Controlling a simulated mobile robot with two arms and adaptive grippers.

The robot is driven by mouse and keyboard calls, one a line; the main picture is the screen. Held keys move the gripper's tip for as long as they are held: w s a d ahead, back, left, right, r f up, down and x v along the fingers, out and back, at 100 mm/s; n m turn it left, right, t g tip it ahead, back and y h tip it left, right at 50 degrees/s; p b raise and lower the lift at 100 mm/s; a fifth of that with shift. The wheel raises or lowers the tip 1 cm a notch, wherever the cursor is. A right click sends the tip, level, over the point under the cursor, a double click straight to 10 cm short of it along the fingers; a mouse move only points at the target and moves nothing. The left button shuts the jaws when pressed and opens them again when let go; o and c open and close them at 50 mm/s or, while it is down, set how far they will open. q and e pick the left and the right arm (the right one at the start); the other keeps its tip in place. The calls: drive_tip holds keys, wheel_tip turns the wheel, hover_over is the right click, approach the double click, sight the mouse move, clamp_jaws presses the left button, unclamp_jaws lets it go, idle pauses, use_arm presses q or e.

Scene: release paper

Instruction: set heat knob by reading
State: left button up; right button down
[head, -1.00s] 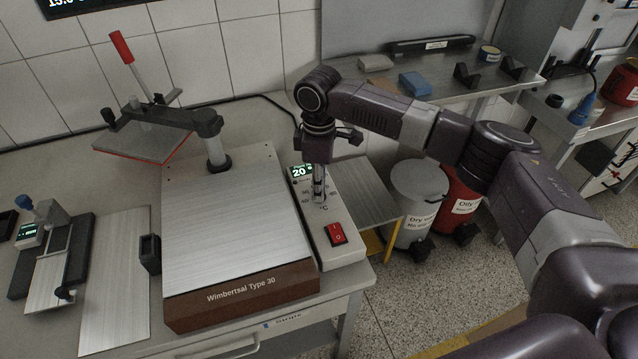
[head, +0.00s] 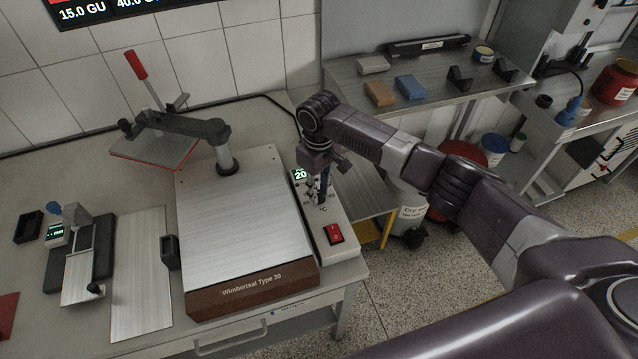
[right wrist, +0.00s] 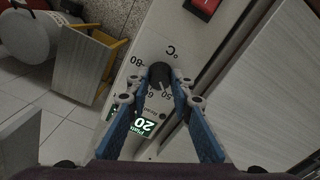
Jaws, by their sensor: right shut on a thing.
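The control box (head: 342,251) with the red power switch (head: 334,233) stands at the right side of the hot plate marked Wimbertsal Type 30 (head: 243,225). Its small green-lit display (head: 299,174) reads 20. The dark heat knob (right wrist: 161,75) has a scale around it; 80 and 50 can be read in the right wrist view. My right gripper (head: 322,200) points down over the box, with its blue fingers on both sides of the knob, shut on it. In the head view the knob is hidden by the gripper. My left gripper is not in view.
A wall screen (head: 110,12) at top left shows 15.0 GU and a cut-off 40. A hinged arm with a red-handled lever (head: 137,65) stands behind the plate. A metal sheet (head: 141,285) and a small gauge device (head: 57,233) lie left. A side shelf holds sponge blocks (head: 410,87).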

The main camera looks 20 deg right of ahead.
drive_tip(key=shift+r+m, duration=0.1)
drive_tip(key=shift+m, duration=0.3)
drive_tip(key=shift+w, duration=0.1)
drive_tip(key=c, duration=1.7)
unclamp_jaws()
wheel_tip(320, 180, up, 12)
